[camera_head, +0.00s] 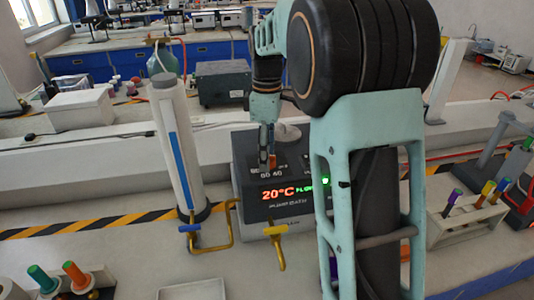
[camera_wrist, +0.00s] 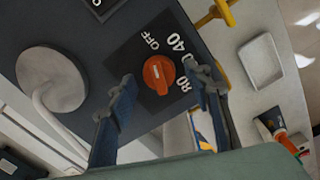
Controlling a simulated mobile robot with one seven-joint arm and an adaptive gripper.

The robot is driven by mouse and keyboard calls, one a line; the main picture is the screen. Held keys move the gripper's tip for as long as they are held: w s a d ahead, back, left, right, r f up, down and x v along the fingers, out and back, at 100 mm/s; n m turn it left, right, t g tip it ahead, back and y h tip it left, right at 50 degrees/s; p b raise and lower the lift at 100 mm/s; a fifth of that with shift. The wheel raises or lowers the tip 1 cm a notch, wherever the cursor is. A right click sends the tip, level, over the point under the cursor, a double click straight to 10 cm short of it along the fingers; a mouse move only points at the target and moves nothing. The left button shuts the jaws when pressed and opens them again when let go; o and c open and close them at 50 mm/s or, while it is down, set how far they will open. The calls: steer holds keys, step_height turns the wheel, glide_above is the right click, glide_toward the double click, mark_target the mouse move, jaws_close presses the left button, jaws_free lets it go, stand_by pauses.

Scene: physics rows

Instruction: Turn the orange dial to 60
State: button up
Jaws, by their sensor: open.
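The orange dial (camera_wrist: 158,74) sits on a dark square plate on the dark pump bath unit (camera_head: 249,187). Markings OFF, 40 and 80 show around it in the wrist view. A short pale mark is on its face; which number it points at is hard to tell. In the head view the dial (camera_head: 272,161) is mostly hidden behind my gripper (camera_head: 267,147). My gripper (camera_wrist: 160,88) is open in the wrist view, with one finger on each side of the dial. I cannot tell whether either finger touches it. The display (camera_head: 278,192) reads 20°C.
A white round part (camera_wrist: 53,78) with a tube sits on the unit beside the dial. A tube rack (camera_head: 468,216) stands right.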

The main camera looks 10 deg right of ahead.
steer(key=c, duration=1.1)
steer(key=shift+c, duration=0.2)
steer(key=shift+m, duration=0.4)
steer(key=m+p, duration=0.2)
steer(key=m, duration=0.1)
steer(key=shift+r+m, duration=0.1)
steer(key=shift+m, duration=0.3)
steer(key=m+p, duration=0.2)
steer(key=m, duration=0.2)
steer(key=shift+w+m, duration=0.1)
steer(key=shift+m, duration=0.2)
steer(key=m+p, duration=0.1)
steer(key=m, duration=0.3)
steer(key=shift+d, duration=0.15)
steer(key=shift+m+p, duration=0.45)
steer(key=shift+m, duration=1.75)
